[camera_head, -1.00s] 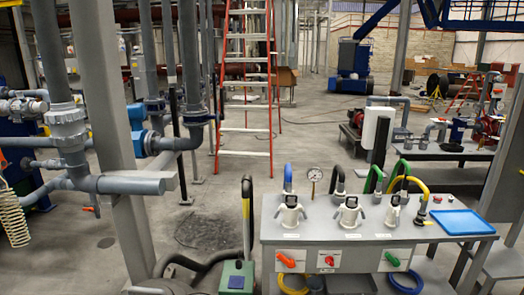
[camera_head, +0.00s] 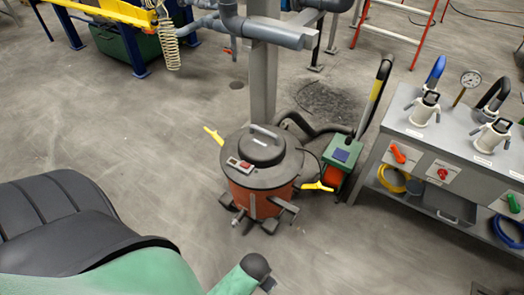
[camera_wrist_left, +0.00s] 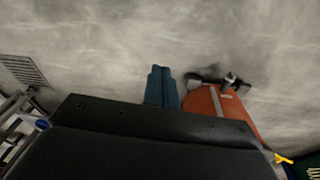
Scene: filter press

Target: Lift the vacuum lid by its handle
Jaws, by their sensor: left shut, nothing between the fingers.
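The vacuum's round black lid (camera_head: 283,171) sits on its orange drum (camera_head: 253,203) in the head view. An arched grey handle (camera_head: 262,130) stands on top of the lid. Yellow latches stick out at the left (camera_head: 213,135) and right (camera_head: 317,186). In the left wrist view, my left gripper (camera_wrist_left: 162,72) has its blue fingers shut and empty over floor. The orange drum (camera_wrist_left: 207,105) shows just right of the fingers there, and the lid handle is hidden. My right gripper is not in view.
A green-and-orange box (camera_head: 341,158) with an upright hose stands right of the vacuum, near a grey post (camera_head: 264,85). A grey workbench (camera_head: 460,150) with valves stands farther right. Floor left of the vacuum is clear. A floor grate (camera_wrist_left: 22,71) shows in the wrist view.

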